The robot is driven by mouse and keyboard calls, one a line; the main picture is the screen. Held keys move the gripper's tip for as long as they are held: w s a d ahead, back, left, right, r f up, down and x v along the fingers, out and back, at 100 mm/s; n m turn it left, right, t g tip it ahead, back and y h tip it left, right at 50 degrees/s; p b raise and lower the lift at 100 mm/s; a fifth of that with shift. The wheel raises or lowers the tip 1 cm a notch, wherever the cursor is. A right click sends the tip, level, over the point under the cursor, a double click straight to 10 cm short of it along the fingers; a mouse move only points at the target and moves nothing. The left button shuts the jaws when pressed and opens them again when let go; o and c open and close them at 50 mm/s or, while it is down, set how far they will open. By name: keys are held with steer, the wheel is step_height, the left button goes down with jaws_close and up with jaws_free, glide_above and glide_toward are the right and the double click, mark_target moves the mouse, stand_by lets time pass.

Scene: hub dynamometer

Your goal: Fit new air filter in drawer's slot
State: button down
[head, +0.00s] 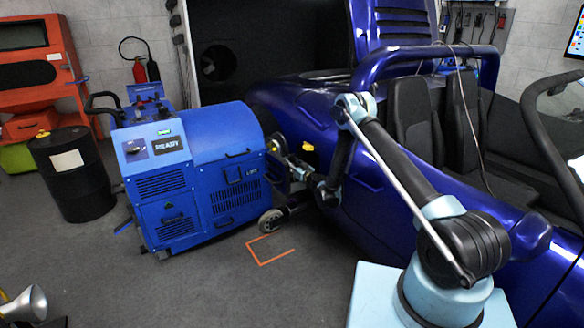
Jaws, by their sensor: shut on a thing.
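The blue dynamometer machine (185,172) stands left of centre, with a display and grilles on its front and small handled panels on its sides. I cannot tell which panel is the drawer, and I see no open slot. My arm reaches from the lower right, up and over, then down to the machine's right end. My gripper (291,163) is small and partly lost among dark parts there, between the machine and the blue car. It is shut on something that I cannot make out. No air filter can be clearly told apart in this view.
The blue car (400,185) fills the right side, close to my arm. A black drum (75,178) stands left of the machine, near an orange cabinet (38,75). A caster wheel (270,220) and an orange floor mark (268,257) lie before clear grey floor.

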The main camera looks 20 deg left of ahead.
steer(key=shift+f, duration=0.25)
steer(key=c, duration=1.1)
jaws_free()
